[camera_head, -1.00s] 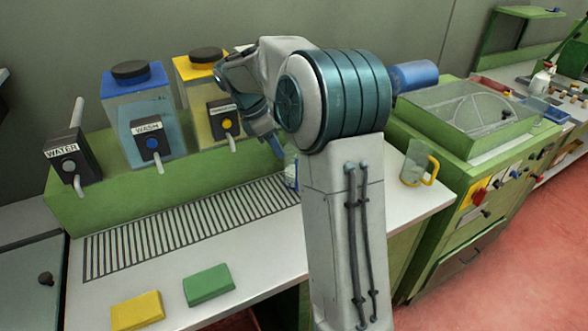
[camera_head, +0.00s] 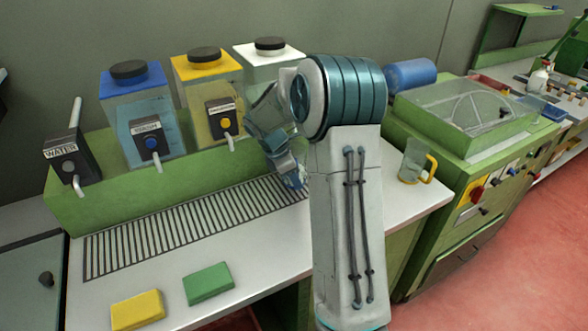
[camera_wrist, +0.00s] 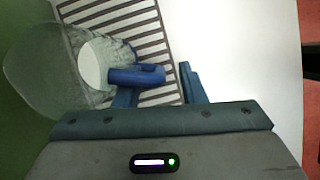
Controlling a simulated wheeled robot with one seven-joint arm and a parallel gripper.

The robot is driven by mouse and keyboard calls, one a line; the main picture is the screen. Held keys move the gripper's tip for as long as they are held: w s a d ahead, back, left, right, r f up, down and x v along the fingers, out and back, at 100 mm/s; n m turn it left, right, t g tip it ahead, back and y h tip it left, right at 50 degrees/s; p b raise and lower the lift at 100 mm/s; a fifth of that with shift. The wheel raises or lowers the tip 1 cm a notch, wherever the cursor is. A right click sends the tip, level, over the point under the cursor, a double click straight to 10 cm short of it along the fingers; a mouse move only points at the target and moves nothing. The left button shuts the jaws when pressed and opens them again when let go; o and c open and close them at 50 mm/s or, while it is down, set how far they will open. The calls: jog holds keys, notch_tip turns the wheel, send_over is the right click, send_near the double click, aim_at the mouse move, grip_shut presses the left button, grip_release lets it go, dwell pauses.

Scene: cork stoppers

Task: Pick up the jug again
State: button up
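I cannot tell whether the left finger touches the handle. In the head view my gripper (camera_head: 287,163) is low over the right end of the grate, and only a little of the jug shows beside it. A second clear jug (camera_head: 412,160) with a yellow handle stands at the bench's right end.
Tanks with blue (camera_head: 133,80), yellow (camera_head: 205,66) and white (camera_head: 270,52) lids stand behind the grate (camera_head: 190,228), with taps in front. A yellow block (camera_head: 137,310) and a green block (camera_head: 208,284) lie at the front. A green machine (camera_head: 480,120) stands to the right.

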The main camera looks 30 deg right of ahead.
jog(key=shift+f, duration=0.1)
jog(key=shift+c, duration=0.4)
grip_shut()
jog(key=shift+r, duration=0.2)
